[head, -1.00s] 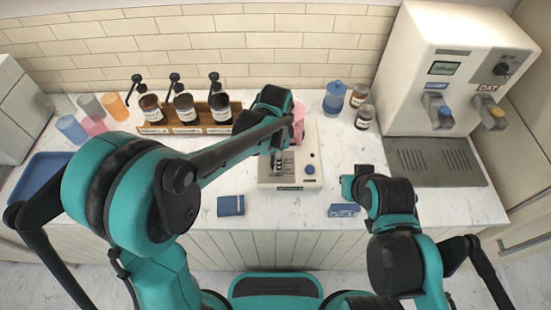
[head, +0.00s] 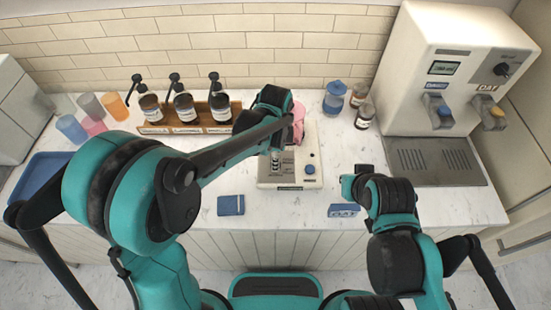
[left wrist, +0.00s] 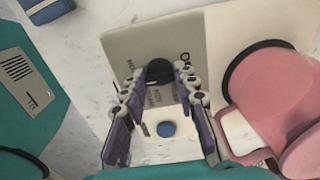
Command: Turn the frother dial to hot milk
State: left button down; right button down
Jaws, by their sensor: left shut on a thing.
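The frother (head: 283,180) is a pale box on the counter with a blue button (head: 310,169) on its top. In the left wrist view its black dial knob (left wrist: 158,72) stands on a grey panel with printed words, partly covered by the fingers. My left gripper (left wrist: 158,90) is shut on the dial knob from above. The knob's pointer and the selected setting cannot be read. A pink pitcher (head: 299,122) is on the frother, beside the gripper; it also shows in the left wrist view (left wrist: 272,95). My right gripper (head: 348,185) is over the counter's front; its jaws are unclear.
Syrup bottles stand in a wooden rack (head: 187,130) behind. A white dispenser (head: 450,60) stands at right, a blue tray (head: 42,178) at left.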

pick_arm(q)
jog(key=c, duration=1.2)
grip_release()
jog(key=shift+o, duration=0.2)
notch_tip(320, 180, up, 12)
jog(key=s+a+f+n+t+b, duration=0.1)
jog(key=s+a+f+n+t, duration=0.2)
jog(key=s+a+n, duration=0.3)
jog(key=s+a+f+n+t+b, duration=0.2)
jog(key=s+a+n+t, duration=0.2)
jog(key=a+n, duration=0.7)
jog(key=shift+s+a+f+n, duration=0.4)
jog(key=shift+s+n, duration=0.2)
jog(key=shift+s, duration=0.55)
